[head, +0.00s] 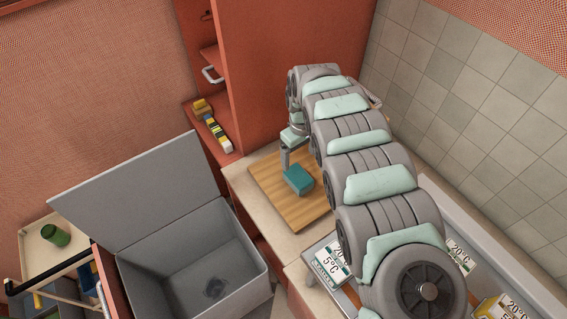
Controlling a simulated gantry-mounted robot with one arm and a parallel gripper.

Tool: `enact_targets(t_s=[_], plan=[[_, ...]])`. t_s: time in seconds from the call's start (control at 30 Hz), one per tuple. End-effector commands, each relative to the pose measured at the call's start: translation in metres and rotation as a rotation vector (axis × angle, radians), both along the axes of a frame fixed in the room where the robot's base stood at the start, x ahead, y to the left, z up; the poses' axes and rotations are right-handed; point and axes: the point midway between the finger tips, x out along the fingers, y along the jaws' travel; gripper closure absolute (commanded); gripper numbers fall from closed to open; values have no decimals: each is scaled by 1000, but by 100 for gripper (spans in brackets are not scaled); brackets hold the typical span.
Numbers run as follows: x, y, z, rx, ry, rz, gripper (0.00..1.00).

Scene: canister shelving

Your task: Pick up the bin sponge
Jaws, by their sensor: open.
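A teal block (298,179), which may be the sponge, lies on a wooden board (314,209) on the counter. My gripper (286,158) is at the far end of my arm, over the board and close beside the block. Its jaws are open, small in view and partly hidden by the arm; I cannot tell whether they touch the block. A large grey bin (149,272) stands at the left with its lid (143,195) raised.
A red cabinet (287,55) rises behind the counter; yellow and dark items (212,124) sit on its shelf. White cards marked with temperatures (331,266) stand at the lower right. A green canister (55,235) is on a tray at the far left. A tiled wall bounds the right.

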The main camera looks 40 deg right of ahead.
Motion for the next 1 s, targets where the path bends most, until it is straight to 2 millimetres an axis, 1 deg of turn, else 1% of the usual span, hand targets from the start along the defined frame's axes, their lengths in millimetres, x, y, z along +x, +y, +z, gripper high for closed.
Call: enact_targets(t_s=[0.03,0.13,0.4,0.5,0.77,1.0], plan=[[-6,-2,1,2,13,-3,15],[-9,-2,-5,7,23,-3,15],[-7,1,-40,9,20,-1,15],[-7,0,-49,6,19,-1,15],[-7,-1,-56,5,18,-3,15],[-6,3,-74,6,18,-1,15]])
